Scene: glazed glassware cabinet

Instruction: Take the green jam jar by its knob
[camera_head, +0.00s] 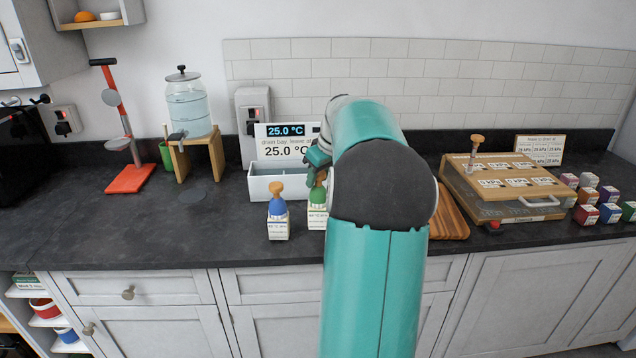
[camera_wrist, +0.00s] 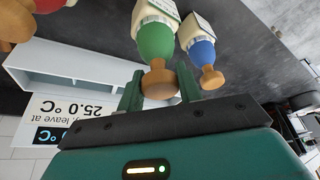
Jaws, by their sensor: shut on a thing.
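The green jam jar (camera_head: 317,212) stands on the dark counter, with a white label, a green upper part and a tan knob. My arm hides part of its right side in the head view. My gripper (camera_head: 319,166) is over its top. In the wrist view, the tan knob (camera_wrist: 159,84) of the green jar lies between the two green fingers of my gripper (camera_wrist: 158,88), which is shut on it. The jar appears upright on the counter. A blue jar (camera_head: 278,213) with a similar knob stands just to its left; it also shows in the wrist view (camera_wrist: 201,50).
A white tray (camera_head: 262,190) with a 25.0 °C sign (camera_head: 284,143) stands behind the jars. A water dispenser (camera_head: 188,105) on a wooden stand and a red stand (camera_head: 129,178) are to the left. A wooden case (camera_head: 503,205) and several small coloured boxes (camera_head: 587,214) are to the right.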

